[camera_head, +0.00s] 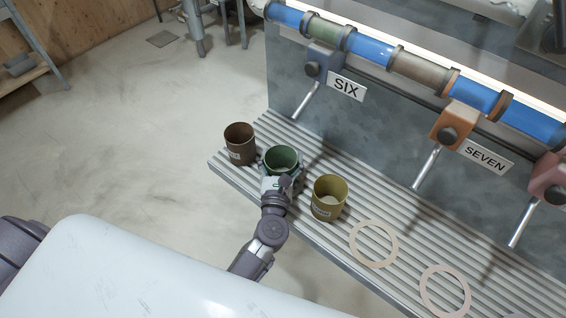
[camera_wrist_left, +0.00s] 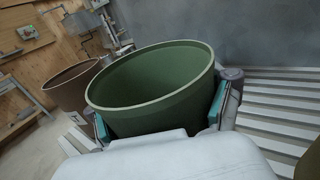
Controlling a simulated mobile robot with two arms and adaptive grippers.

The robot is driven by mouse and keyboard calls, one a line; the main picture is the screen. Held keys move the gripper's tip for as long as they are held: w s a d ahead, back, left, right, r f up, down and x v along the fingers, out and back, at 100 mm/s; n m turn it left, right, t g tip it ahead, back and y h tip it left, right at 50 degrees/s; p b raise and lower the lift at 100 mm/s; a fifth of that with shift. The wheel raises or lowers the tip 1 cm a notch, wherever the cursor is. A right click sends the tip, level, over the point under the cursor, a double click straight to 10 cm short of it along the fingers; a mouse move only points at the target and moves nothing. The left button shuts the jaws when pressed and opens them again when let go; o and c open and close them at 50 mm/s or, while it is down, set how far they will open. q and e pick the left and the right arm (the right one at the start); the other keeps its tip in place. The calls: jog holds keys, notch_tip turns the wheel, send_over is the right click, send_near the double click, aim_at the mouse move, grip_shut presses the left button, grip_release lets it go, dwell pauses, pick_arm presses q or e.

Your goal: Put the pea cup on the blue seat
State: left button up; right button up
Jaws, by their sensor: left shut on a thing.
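A green cup (camera_head: 283,158) stands between a brown cup (camera_head: 240,144) and an olive-yellow cup (camera_head: 328,199) on the ribbed shelf. My left gripper (camera_head: 281,180) is shut on the green cup. In the left wrist view the green cup (camera_wrist_left: 150,85) sits between both fingers, open top showing and inside empty as far as I see. The cup labels are too small to read, so I cannot tell by text which is the pea cup. No blue seat shows; a beige ring (camera_head: 354,240) and a pinkish ring (camera_head: 424,292) lie on the shelf. My right gripper is not in view.
The ribbed shelf (camera_head: 440,240) runs to the lower right. Above it are metal spouts (camera_head: 307,101) under SIX (camera_head: 346,86) and SEVEN (camera_head: 484,157) signs, with a blue tube (camera_head: 373,50) along the top. The brown cup (camera_wrist_left: 68,85) is close beside the green one.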

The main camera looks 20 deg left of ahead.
pick_arm(q)
jog(key=shift+w+f, duration=0.2)
jog(key=shift+f, duration=0.2)
jog(key=shift+r, duration=0.1)
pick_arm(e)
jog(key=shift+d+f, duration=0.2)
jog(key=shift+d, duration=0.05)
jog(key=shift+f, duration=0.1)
pick_arm(q)
jog(key=shift+f, duration=0.2)
jog(key=o, duration=1.1)
jog(key=shift+c, duration=0.2)
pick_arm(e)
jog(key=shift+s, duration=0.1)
pick_arm(q)
jog(key=shift+r, duration=0.15)
